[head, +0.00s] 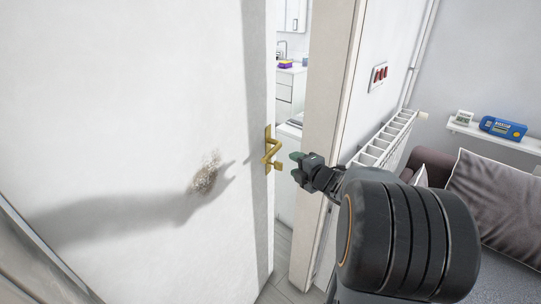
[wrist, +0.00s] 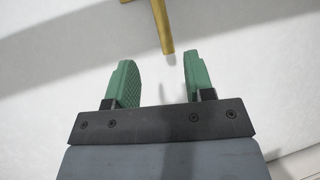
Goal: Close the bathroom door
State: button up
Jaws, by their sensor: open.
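The white door (head: 140,120) fills the left of the head view and stands ajar. A gap beside its right edge shows a room with white cabinets. Its brass handle (head: 270,150) is near that edge. My gripper (head: 294,160) is just right of the handle, in front of the gap, with its green fingers pointing left. In the wrist view my gripper (wrist: 156,82) is open and empty. The tip of the brass handle (wrist: 162,28) shows just beyond the fingers, between them in the picture. I cannot tell if anything touches.
The white door frame (head: 328,130) stands right of the gap. A radiator (head: 385,140) is on the wall behind my arm. A sofa with a grey cushion (head: 495,195) and a shelf (head: 490,133) are at the right. Little bare floor (head: 285,285) shows below the gap.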

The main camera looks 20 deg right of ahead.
aim_at(272, 156)
jog(key=w+a+f, duration=0.1)
jog(key=w, duration=0.3)
jog(key=w+a+f+n+y+p, duration=0.1)
jog(key=w, duration=0.3)
jog(key=w+a+f+n, duration=0.1)
jog(key=w, duration=0.3)
jog(key=shift+w+a+y+p, duration=0.25)
jog(key=shift+w+y+p, duration=0.05)
jog(key=shift+p, duration=0.1)
jog(key=shift+c, duration=0.3)
grip_shut()
